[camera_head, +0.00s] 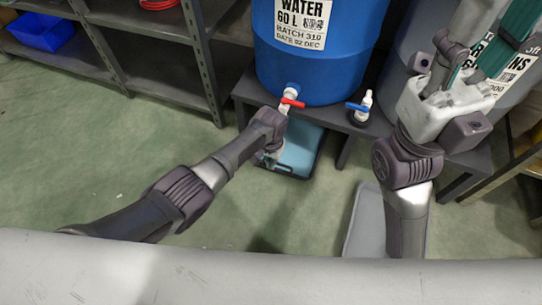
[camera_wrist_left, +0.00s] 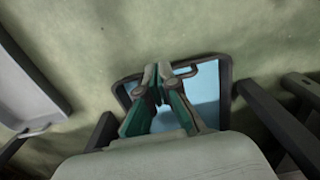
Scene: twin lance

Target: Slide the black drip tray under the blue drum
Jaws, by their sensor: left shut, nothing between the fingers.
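The black drip tray (camera_head: 300,176) lies on the floor below the red-handled tap of the blue drum (camera_head: 340,75). Its inside is light blue, and its near part shows in front of the dark stand while its far part is hidden. The tray also shows in the left wrist view (camera_wrist_left: 229,76). My left gripper (camera_head: 271,158) is low at the tray's left side, partly hidden by its own wrist. In the left wrist view its fingers (camera_wrist_left: 157,72) are together over the tray, empty. My right gripper (camera_head: 500,25) is raised at the upper right, fingers apart, tips near the top edge.
The drum stands on a dark stand (camera_head: 343,122) with a blue-handled tap piece (camera_head: 362,107) on it. A grey drum (camera_head: 405,55) is at the right.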

